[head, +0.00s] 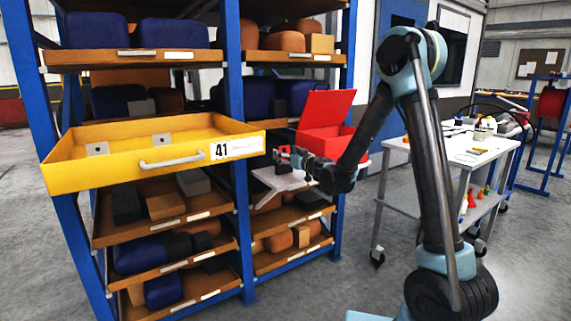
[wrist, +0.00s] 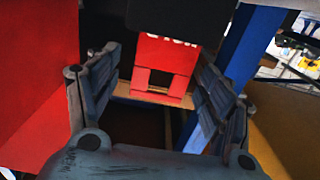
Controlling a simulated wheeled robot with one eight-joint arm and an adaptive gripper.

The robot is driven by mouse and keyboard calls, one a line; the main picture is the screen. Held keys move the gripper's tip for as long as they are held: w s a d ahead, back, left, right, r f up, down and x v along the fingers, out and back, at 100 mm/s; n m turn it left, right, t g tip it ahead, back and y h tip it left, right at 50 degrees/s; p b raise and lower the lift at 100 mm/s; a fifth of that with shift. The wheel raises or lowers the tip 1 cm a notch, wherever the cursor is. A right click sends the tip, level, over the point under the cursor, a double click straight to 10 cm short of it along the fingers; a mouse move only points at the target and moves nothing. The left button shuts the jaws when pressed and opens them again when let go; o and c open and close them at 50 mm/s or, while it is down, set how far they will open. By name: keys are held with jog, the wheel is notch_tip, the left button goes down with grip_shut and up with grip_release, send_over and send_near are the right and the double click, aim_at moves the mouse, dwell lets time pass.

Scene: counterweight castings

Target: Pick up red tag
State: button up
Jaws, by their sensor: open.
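My gripper (head: 287,155) is held out in front of the shelving, beside the open red box. In the wrist view its two fingers (wrist: 158,58) stand apart. A red tag-like piece (wrist: 165,62) with partly cut-off pale lettering shows between and beyond the fingertips. Its upper part is covered by a dark shape. The fingers do not visibly touch it, and the exact gap is unclear. In the head view only a small bit of red shows at the fingertips, too small to make out.
The open red box (head: 327,142) with raised lid is right behind my gripper. A yellow drawer (head: 150,150) marked 41 juts out at left. A pale ledge (head: 280,181) lies below my gripper. A blue post (head: 234,90) stands close by. A white-topped cart (head: 460,150) is at right.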

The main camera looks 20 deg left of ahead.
jog(key=shift+x, duration=0.8)
jog(key=c, duration=1)
jog(key=shift+c, duration=0.2)
jog(key=shift+r, duration=0.1)
notch_tip(320, 180, up, 10)
jog(key=shift+f, duration=0.1)
